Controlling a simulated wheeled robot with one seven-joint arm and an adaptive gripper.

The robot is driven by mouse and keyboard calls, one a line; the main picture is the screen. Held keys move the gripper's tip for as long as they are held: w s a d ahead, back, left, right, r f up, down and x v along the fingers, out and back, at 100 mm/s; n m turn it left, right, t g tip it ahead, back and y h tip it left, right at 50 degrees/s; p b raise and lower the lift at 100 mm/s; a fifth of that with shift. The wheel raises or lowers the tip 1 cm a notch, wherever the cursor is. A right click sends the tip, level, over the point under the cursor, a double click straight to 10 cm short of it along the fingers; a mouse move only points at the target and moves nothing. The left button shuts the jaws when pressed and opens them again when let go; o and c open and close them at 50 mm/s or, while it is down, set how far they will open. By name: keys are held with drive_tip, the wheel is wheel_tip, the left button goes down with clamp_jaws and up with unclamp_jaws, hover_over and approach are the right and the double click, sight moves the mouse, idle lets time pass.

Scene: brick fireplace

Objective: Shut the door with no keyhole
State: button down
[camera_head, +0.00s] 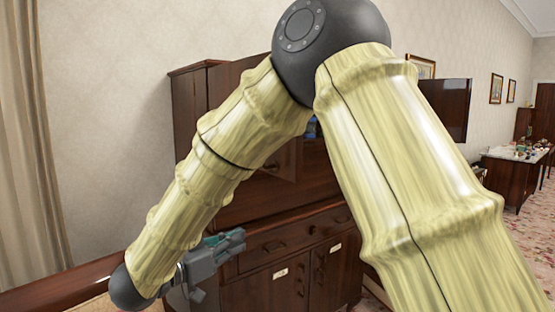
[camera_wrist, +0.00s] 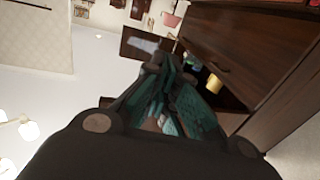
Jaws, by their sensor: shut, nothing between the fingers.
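A dark wooden cabinet (camera_head: 190,100) stands in the middle of the head view, partly hidden by my arm. Its open right upper door (camera_head: 447,108) stands out to the right of my arm. Another upper panel (camera_head: 278,165) shows between my arm links; I cannot tell how far it is open. The lower doors (camera_head: 330,275) look closed and carry white labels. No keyhole can be made out on any door. My gripper (camera_head: 240,240) is shut and empty, in front of the cabinet near the drawer level. Its teal fingers (camera_wrist: 165,85) show in the wrist view.
A wooden edge (camera_head: 60,290) runs across the lower left. A curtain (camera_head: 30,140) hangs at the left. A light-topped sideboard (camera_head: 505,175) with small objects stands far right. In the tilted wrist view, a yellow object (camera_wrist: 213,84) shows beside dark wood.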

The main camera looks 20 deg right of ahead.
sight(288, 170)
drive_tip(key=s+a+r+m+g+h+p, duration=0.1)
drive_tip(key=s+a+r+g+p, duration=0.15)
drive_tip(key=r, duration=0.55)
drive_tip(key=s+a+r+m+g+h+p, duration=0.15)
drive_tip(key=s+r, duration=0.25)
drive_tip(key=r, duration=0.4)
drive_tip(key=shift+t+y, duration=0.3)
drive_tip(key=shift+y, duration=0.15)
drive_tip(key=p+x, duration=0.6)
drive_tip(key=x, duration=0.8)
drive_tip(key=shift+w+d, duration=0.2)
drive_tip(key=shift+w, duration=0.05)
